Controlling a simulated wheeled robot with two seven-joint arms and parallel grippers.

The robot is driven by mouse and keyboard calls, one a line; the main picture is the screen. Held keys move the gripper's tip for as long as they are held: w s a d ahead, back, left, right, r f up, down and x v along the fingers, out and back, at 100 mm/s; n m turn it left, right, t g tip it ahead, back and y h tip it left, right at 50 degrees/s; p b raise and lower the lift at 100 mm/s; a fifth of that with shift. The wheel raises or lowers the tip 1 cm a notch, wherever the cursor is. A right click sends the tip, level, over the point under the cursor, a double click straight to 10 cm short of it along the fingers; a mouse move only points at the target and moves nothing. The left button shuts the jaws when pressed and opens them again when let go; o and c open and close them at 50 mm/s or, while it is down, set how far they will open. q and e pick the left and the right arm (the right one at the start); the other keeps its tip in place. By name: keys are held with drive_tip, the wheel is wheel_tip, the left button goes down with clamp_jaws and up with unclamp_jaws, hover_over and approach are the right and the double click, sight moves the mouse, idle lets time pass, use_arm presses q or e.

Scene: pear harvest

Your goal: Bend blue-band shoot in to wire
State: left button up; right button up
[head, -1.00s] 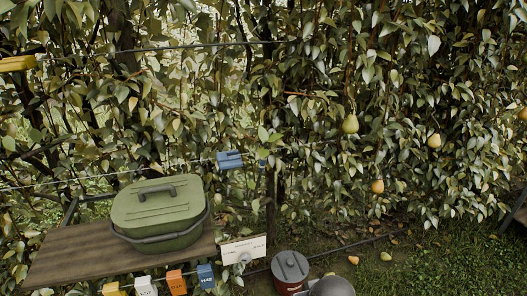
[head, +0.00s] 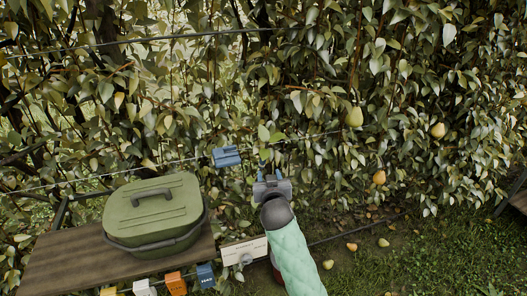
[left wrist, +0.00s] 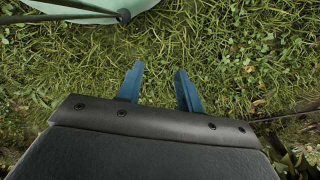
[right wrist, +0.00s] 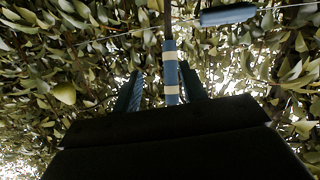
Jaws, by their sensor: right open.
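In the head view my right gripper (head: 269,175) reaches up to the foliage, just right of and below a blue clip (head: 226,156) on the lower wire (head: 180,161). The clip also shows at the top of the right wrist view (right wrist: 228,15). My left gripper (left wrist: 159,85) is open and empty above grass.
A green lidded box (head: 153,212) stands on a wooden board (head: 60,258) at the left. Coloured tags (head: 176,283) and a white label card (head: 244,250) are along its front. Pears hang at the right (head: 354,117), and some lie on the grass. An upper wire (head: 130,40) crosses the foliage.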

sight(264, 160)
drive_tip(key=r, duration=0.1)
drive_tip(key=a+r+t+y, duration=0.1)
drive_tip(key=r, duration=0.1)
drive_tip(key=shift+r+m+t, duration=0.1)
drive_tip(key=shift+m+t, duration=0.2)
drive_tip(key=shift+w, duration=0.1)
drive_tip(key=w, duration=0.2)
drive_tip(key=w+p, duration=0.1)
drive_tip(key=w, duration=0.1)
drive_tip(key=w+p, duration=0.1)
drive_tip(key=w, duration=0.1)
drive_tip(key=shift+a, duration=0.35)
use_arm(q)
wheel_tip(264, 160, down, 6)
drive_tip(key=a+t, duration=0.1)
drive_tip(key=shift+w+a+f+t+p, duration=0.15)
drive_tip(key=shift+a+f+t+p, duration=0.15)
drive_tip(key=shift+t+p, duration=0.15)
use_arm(e)
drive_tip(key=shift+w+a, duration=0.1)
drive_tip(key=shift+w, duration=0.7)
clamp_jaws()
